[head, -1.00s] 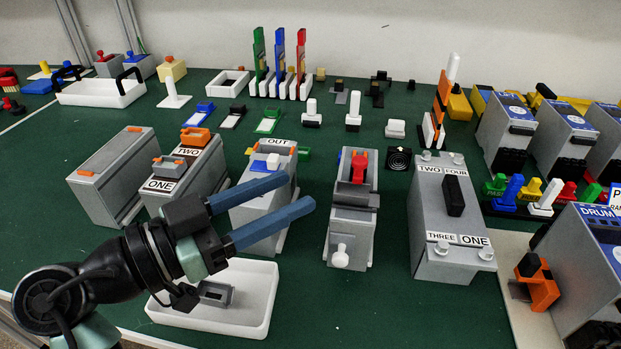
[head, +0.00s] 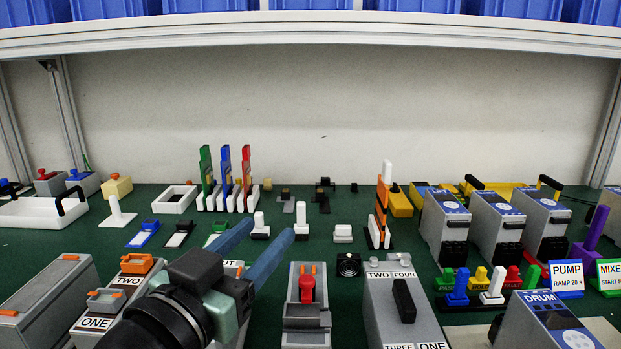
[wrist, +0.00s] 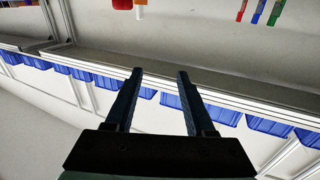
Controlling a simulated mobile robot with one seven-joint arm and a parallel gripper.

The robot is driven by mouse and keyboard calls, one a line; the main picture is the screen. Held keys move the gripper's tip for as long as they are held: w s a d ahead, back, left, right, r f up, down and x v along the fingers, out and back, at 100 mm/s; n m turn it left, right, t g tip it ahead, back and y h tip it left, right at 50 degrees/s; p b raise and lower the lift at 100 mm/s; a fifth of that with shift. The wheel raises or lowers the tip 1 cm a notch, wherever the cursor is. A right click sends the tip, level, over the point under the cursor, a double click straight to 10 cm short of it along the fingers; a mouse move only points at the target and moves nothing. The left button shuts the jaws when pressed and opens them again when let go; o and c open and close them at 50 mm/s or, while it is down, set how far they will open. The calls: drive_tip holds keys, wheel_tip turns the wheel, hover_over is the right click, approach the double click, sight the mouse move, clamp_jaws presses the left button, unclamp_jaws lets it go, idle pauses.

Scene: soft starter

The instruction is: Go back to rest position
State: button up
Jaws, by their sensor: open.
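My gripper (head: 261,238) is at the lower middle of the head view, its two blue fingers spread apart with nothing between them. It also shows in the wrist view (wrist: 160,75), open and empty, with the shelf and wall beyond the fingers. In the head view it is in front of the box marked OUT, and my arm hides most of that box and part of the box marked ONE and TWO (head: 118,300).
A grey box with a red lever (head: 307,325) and a box marked TWO, FOUR, THREE, ONE (head: 385,300) stand right of my gripper. Upright green, blue and red pieces (head: 226,175) stand behind. A shelf with blue bins (head: 310,30) spans the top.

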drive_tip(key=s+d+r+n+t+y+p, duration=0.15)
drive_tip(key=s+r+t, duration=0.25)
drive_tip(key=r, duration=0.4)
drive_tip(key=s+d+r+n+t+y, duration=0.2)
drive_tip(key=s+d+r+t+y, duration=0.15)
drive_tip(key=r, duration=0.55)
drive_tip(key=s+d+r+n+t+y+p, duration=0.1)
drive_tip(key=s+d+r+t+y, duration=0.15)
drive_tip(key=s+r, duration=0.4)
wheel_tip(320, 180, up, 21)
drive_tip(key=w+a+p, duration=0.1)
drive_tip(key=w+p, duration=0.1)
drive_tip(key=p, duration=1.7)
drive_tip(key=shift+t+h, duration=0.3)
drive_tip(key=shift+h, duration=0.05)
drive_tip(key=shift+f, duration=0.1)
